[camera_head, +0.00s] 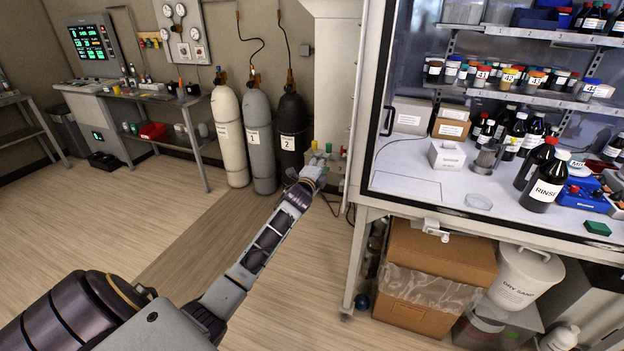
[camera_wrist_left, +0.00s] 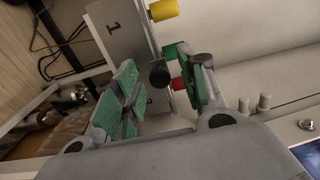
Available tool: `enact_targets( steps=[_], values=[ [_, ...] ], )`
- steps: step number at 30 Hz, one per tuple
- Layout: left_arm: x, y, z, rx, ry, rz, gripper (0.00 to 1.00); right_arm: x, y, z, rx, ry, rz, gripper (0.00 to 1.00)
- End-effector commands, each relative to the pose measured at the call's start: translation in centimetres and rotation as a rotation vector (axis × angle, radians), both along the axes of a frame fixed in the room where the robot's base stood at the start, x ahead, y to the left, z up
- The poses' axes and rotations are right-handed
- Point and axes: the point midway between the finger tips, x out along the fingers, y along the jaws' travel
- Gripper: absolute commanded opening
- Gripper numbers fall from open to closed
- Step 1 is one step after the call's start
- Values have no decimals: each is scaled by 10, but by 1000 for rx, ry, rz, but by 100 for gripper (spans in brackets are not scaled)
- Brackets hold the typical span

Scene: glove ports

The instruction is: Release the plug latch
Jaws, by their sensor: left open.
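My left gripper (camera_head: 312,172) reaches to a small fitting panel beside the left side of the hood. In the left wrist view the gripper (camera_wrist_left: 157,88) is open, its green-padded fingers apart. A round black knob or plug end (camera_wrist_left: 160,75) shows between the fingers, with a small red piece (camera_wrist_left: 177,84) close to the right finger. I cannot tell whether either finger touches them, nor which part is the plug latch. My right gripper is in neither view.
Gas cylinders (camera_head: 262,140) stand against the wall left of the gripper. The hood (camera_head: 355,130) with bottles is close on the right. A cardboard box (camera_head: 437,250) and a white bucket (camera_head: 523,275) are below it. The floor at left is mostly clear.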

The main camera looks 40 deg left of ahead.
Motion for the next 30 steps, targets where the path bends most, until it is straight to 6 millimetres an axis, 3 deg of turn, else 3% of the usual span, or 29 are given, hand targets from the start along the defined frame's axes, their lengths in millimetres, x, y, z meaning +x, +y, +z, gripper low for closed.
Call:
enact_targets(
  steps=[30],
  values=[
    [-81,-19,-2,-1,3,0,41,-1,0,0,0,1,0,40]
  ],
)
